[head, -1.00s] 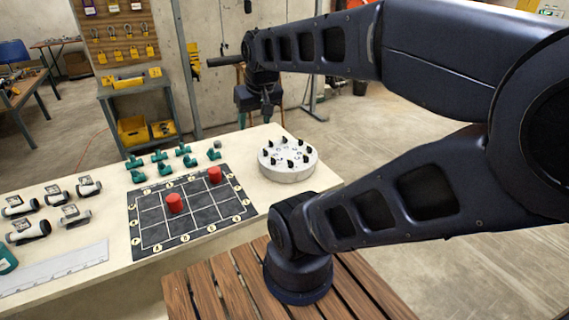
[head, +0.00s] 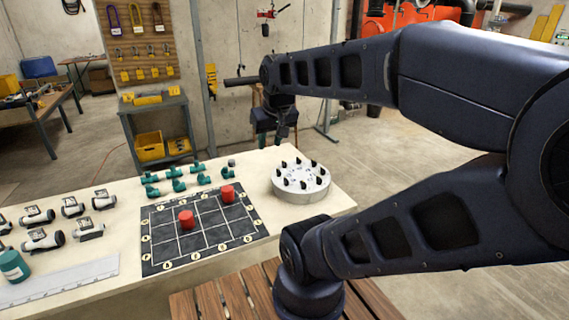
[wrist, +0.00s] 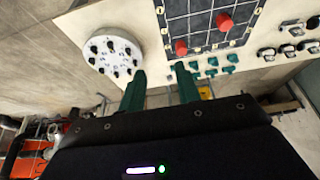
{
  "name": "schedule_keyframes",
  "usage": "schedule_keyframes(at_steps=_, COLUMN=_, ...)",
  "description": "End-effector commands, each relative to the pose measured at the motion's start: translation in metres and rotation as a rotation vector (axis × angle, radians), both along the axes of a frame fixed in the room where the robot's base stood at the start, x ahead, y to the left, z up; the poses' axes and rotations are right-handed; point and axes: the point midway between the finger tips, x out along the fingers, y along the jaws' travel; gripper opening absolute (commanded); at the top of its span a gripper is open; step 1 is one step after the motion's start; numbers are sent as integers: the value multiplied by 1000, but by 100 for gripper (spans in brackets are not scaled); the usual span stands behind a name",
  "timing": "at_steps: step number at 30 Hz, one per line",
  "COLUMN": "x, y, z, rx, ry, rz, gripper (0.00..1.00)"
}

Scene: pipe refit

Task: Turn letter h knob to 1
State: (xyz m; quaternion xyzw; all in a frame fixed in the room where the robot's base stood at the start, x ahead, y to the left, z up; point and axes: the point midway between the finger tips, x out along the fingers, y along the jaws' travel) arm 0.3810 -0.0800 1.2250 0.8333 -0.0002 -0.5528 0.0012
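A round white dial plate (head: 300,184) with several black knobs stands near the right end of the table in the head view. It also shows at the upper left of the wrist view (wrist: 113,66). The letters on the knobs are too small to read, so I cannot tell which is h. My gripper (head: 282,135) hangs in the air beyond the plate in the head view. In the wrist view its two green fingers (wrist: 160,74) are apart, with nothing between them. The plate lies to the left of the fingers there, and none of the knobs is touched.
A dark grid board (head: 203,225) with two red cylinders (head: 186,220) lies left of the plate. Several green pipe fittings (head: 178,172), several white fittings (head: 38,216), a ruler (head: 62,283) and a teal bottle (head: 12,264) are also on the cream table (head: 133,191).

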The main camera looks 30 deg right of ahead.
Motion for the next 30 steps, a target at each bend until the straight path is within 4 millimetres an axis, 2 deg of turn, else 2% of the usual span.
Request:
schedule_keyframes(at_steps=5, x=24, y=-6, z=3, rx=-8, ry=28, rz=-4, gripper=33)
schedule_keyframes(at_steps=17, x=117, y=-37, z=1, rx=-30, ry=123, rz=-10, gripper=33)
schedule_keyframes(at_steps=23, x=165, y=-58, z=-12, rx=-35, ry=169, rz=-10, gripper=33)
schedule_keyframes(at_steps=30, x=220, y=-89, z=-38, rx=-36, ry=226, rz=-11, gripper=33)
